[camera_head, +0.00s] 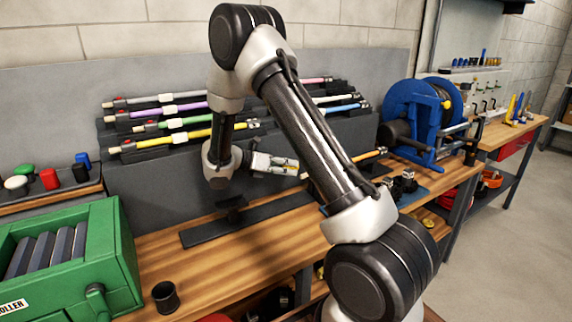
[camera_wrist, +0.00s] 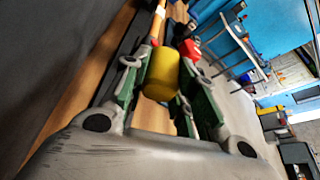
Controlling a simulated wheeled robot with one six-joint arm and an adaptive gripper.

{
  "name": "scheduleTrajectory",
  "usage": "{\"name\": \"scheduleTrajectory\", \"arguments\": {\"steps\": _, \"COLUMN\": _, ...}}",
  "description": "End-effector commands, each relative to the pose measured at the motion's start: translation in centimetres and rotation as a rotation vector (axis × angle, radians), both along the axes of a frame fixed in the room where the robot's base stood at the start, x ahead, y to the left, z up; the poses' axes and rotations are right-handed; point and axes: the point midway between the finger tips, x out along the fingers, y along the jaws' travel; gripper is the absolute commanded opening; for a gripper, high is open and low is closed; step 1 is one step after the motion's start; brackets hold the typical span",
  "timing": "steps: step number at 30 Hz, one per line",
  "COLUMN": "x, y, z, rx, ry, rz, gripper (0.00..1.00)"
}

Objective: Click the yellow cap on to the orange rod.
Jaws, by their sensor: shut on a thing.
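My gripper (camera_head: 284,164) is shut on the yellow cap (camera_wrist: 161,76), which sits between its two fingers in the wrist view. The cap is not clearly seen in the head view. The orange rod (camera_head: 371,155) lies right of my gripper in the head view, its middle hidden behind my arm. In the wrist view the orange rod (camera_wrist: 158,22) extends away beyond the cap, with its pale near end close to the cap's far side. I cannot tell whether cap and rod touch.
A rack holds several coloured rods (camera_head: 180,138) behind my arm. A black stand (camera_head: 235,212) is on the bench below my gripper. A blue reel (camera_head: 410,105) stands at right, a green roller box (camera_head: 95,245) at left. A dark cup (camera_head: 165,297) is near the front edge.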

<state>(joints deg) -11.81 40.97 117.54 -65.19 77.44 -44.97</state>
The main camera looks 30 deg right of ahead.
Motion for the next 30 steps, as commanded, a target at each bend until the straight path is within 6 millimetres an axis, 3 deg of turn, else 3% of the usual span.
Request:
{"name": "scheduleTrajectory", "arguments": {"steps": 15, "x": 0.0, "y": -0.4, "z": -4.8, "rx": 0.001, "ry": 0.000, "rz": -0.001, "gripper": 0.09}}
{"name": "scheduleTrajectory", "arguments": {"steps": 30, "x": 0.0, "y": -0.4, "z": -5.3, "rx": 0.001, "ry": 0.000, "rz": -0.002, "gripper": 0.09}}
